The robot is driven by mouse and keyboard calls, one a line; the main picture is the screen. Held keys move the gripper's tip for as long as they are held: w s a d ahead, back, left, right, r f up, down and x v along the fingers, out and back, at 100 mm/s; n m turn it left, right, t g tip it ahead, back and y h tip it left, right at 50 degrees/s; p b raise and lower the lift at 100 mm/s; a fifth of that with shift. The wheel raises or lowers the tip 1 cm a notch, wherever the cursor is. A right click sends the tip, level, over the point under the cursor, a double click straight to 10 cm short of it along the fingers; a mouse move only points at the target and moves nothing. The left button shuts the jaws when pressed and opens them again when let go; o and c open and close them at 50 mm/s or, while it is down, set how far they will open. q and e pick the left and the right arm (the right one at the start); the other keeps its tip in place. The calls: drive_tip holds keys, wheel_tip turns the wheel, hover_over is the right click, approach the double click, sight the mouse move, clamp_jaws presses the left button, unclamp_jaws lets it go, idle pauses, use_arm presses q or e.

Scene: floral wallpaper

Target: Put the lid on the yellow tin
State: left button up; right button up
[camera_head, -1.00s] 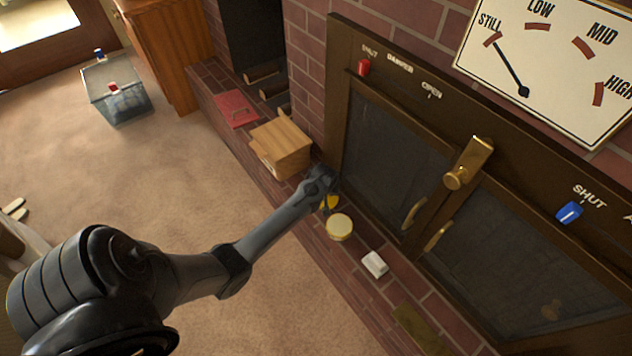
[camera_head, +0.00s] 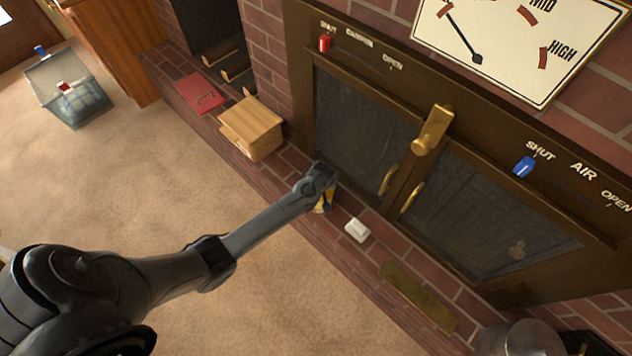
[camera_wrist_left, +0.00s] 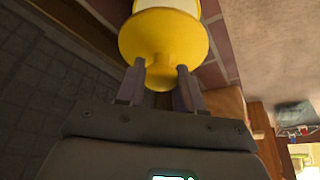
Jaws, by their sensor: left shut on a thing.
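My left gripper (camera_wrist_left: 160,88) is shut on the knob of a yellow lid (camera_wrist_left: 160,42) in the left wrist view. The yellow tin (camera_wrist_left: 166,4), with a cream part, shows right behind the lid at the top edge of that view. The lid is lined up over the tin; I cannot tell whether it is seated or just above. In the head view my left gripper (camera_head: 323,186) is over the brick hearth, and only a yellow patch of lid or tin shows below it. My right gripper is not in view.
A white block (camera_head: 357,230) stands close to the right on the brick hearth (camera_head: 300,160). A brass plate (camera_head: 418,297) lies farther right. A wooden box (camera_head: 252,127) and red folder (camera_head: 199,93) are to the left. The stove doors (camera_head: 360,125) rise behind.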

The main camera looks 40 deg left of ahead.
use_arm(q)
drive_tip(key=shift+f+b, duration=1.95)
drive_tip(key=shift+b, duration=0.25)
drive_tip(key=shift+f, duration=0.9)
drive_tip(key=shift+p, duration=0.45)
drive_tip(key=shift+f+p, duration=0.15)
drive_tip(key=shift+p, duration=0.15)
idle(0.4)
drive_tip(key=shift+p, duration=0.3)
idle(0.5)
idle(0.4)
